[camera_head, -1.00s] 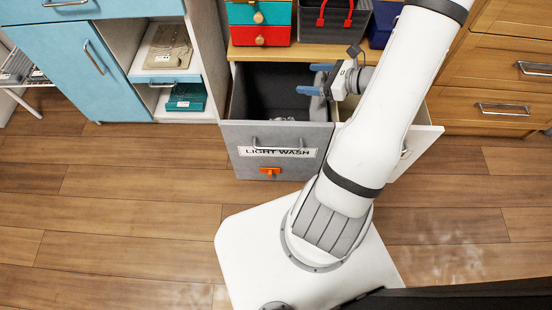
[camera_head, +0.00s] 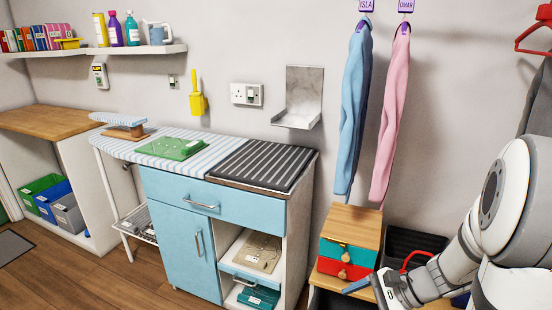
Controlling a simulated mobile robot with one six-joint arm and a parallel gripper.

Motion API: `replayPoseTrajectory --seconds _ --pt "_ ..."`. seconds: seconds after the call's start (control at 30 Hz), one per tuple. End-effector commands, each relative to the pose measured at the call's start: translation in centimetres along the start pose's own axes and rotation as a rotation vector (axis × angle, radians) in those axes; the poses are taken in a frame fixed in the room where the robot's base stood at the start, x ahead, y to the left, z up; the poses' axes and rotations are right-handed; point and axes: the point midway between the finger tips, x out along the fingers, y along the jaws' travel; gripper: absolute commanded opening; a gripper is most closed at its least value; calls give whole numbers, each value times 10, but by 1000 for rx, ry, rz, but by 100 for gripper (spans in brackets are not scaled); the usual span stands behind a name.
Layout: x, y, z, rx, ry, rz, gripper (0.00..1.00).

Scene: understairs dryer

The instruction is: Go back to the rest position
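My gripper (camera_head: 362,286) is at the lower right, at the end of my white arm, in front of the small red and teal drawers. One blue finger shows, pointing left. The other finger is not clearly visible, so I cannot tell how far apart they are. I see nothing held in it.
A small drawer box (camera_head: 348,255) and a dark bin (camera_head: 412,243) stand just behind my gripper. Blue and pink garments (camera_head: 391,115) hang above. A blue cabinet (camera_head: 190,240) and an ironing board (camera_head: 130,147) stand left. Wooden floor (camera_head: 90,280) is free at the lower left.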

Motion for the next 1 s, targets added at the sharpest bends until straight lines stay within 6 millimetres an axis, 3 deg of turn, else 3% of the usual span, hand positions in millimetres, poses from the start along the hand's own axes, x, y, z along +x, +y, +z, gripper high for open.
replayPoseTrajectory --seconds 0.03,0.1,0.3,0.5,0.7,0.9,1.0 --pt "-22 -6 39 -115 36 65 76" --pt "-38 -4 69 -269 90 156 76" --pt "-94 -2 145 -714 255 386 76" --pt "-152 -10 201 -1114 424 557 76" --pt "-182 -17 226 -1329 528 637 76" --pt "-186 -18 228 -1367 548 654 75" --pt "-185 -18 227 -1365 547 653 67"
